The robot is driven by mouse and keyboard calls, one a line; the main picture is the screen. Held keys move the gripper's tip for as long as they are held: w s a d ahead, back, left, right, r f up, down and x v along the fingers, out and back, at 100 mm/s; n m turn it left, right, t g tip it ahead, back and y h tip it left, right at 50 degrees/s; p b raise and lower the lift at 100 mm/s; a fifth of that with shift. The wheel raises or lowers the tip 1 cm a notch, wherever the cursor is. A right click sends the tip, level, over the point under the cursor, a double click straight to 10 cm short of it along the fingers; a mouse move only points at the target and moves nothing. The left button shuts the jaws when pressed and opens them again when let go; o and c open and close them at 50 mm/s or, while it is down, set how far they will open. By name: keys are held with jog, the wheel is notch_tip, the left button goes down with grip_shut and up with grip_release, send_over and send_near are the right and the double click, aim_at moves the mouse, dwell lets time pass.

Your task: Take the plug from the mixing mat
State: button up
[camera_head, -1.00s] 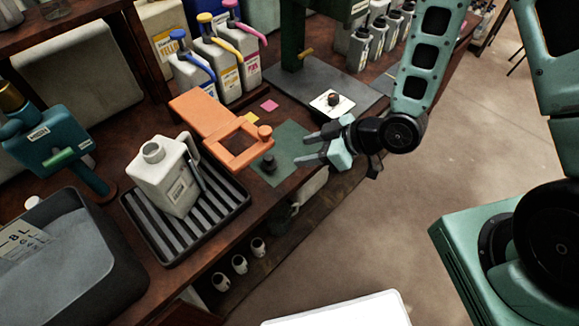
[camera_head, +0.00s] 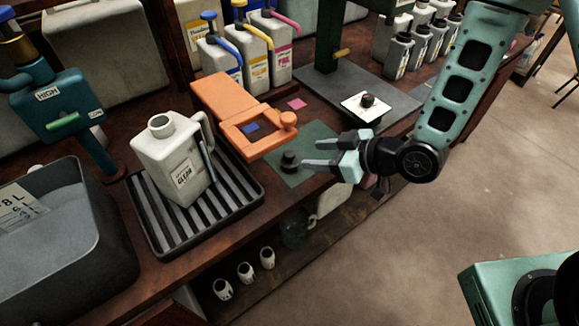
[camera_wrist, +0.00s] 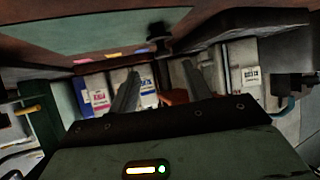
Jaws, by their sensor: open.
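The plug (camera_head: 289,161) is a small dark knob on a wider base, upright on the green mixing mat (camera_head: 318,132) near the bench's front edge. In the wrist view the gripper's fingers (camera_wrist: 160,72) spread to either side of the plug's column; exact height difference is hard to tell.
An orange frame with a knob (camera_head: 262,142) stands close behind and left of the plug. A white jug (camera_head: 172,165) sits on a ribbed black tray (camera_head: 252,197) at left. A white plate with a dark knob (camera_head: 364,118) lies behind my gripper. Open floor is at right.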

aim_at(284, 159)
jog(key=x, duration=0.5)
jog(key=shift+a, duration=0.1)
jog(key=shift+p+x, duration=0.4)
jog(key=shift+x, duration=2.4)
jog(key=shift+s+f, duration=0.15)
jog(key=shift+f, duration=0.05)
grip_shut()
